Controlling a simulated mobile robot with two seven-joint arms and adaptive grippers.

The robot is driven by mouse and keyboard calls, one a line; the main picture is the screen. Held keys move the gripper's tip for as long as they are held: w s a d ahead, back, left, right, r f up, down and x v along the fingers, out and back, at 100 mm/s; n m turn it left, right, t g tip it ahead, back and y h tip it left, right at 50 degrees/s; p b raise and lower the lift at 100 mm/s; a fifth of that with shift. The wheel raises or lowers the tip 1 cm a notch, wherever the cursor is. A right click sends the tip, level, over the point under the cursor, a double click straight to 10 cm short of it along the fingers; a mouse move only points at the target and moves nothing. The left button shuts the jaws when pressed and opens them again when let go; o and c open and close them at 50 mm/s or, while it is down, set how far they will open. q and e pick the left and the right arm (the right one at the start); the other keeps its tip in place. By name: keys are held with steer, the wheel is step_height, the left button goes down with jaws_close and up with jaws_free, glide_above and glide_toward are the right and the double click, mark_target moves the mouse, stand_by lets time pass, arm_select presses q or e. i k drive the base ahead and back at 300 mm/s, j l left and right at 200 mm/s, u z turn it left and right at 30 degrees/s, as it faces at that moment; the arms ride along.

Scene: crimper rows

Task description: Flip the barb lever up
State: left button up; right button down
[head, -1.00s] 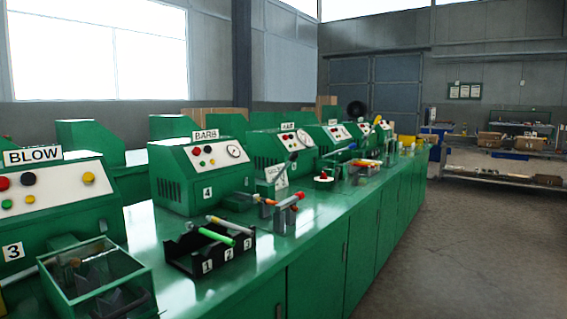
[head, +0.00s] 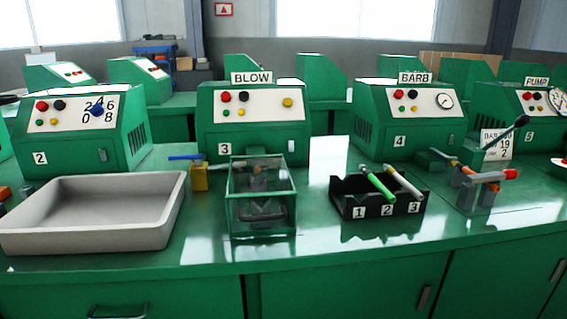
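The green barb machine (head: 405,125), with a BARB sign on top and a 4 on its front, stands right of centre on the long green bench. To its front right is a black-knobbed lever (head: 513,127), slanting up to the right past a small white card (head: 497,146) that seems to read BARB. I take this as the barb lever; its pivot is hard to make out. A grey fixture with an orange and red-tipped bar (head: 490,177) stands just in front of it. Neither of my grippers is in view.
A black rack (head: 350,208) numbered 1 to 3 holds a green and a white tube. A clear green-framed box (head: 262,226) stands before the BLOW machine (head: 253,128). A grey tray (head: 95,240) and a blue-handled yellow block (head: 200,178) are at left. The bench front is mostly clear.

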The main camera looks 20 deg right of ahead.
mark_target(522, 122)
steer(key=k+l+u, duration=0.1)
steer(key=l, duration=0.25)
steer(key=k+l, duration=0.15)
steer(key=l, duration=0.2)
steer(key=k+l+u, duration=0.15)
steer(key=l, duration=0.2)
steer(key=k+l, duration=0.15)
steer(key=l, duration=0.2)
steer(key=k+l, duration=0.15)
steer(key=l, duration=0.2)
steer(key=k+l, duration=0.15)
steer(key=l, duration=0.2)
steer(key=k+l, duration=0.1)
steer(key=l, duration=0.2)
steer(key=k+l, duration=0.15)
steer(key=l, duration=0.2)
steer(key=k+l, duration=0.15)
steer(key=l, duration=0.2)
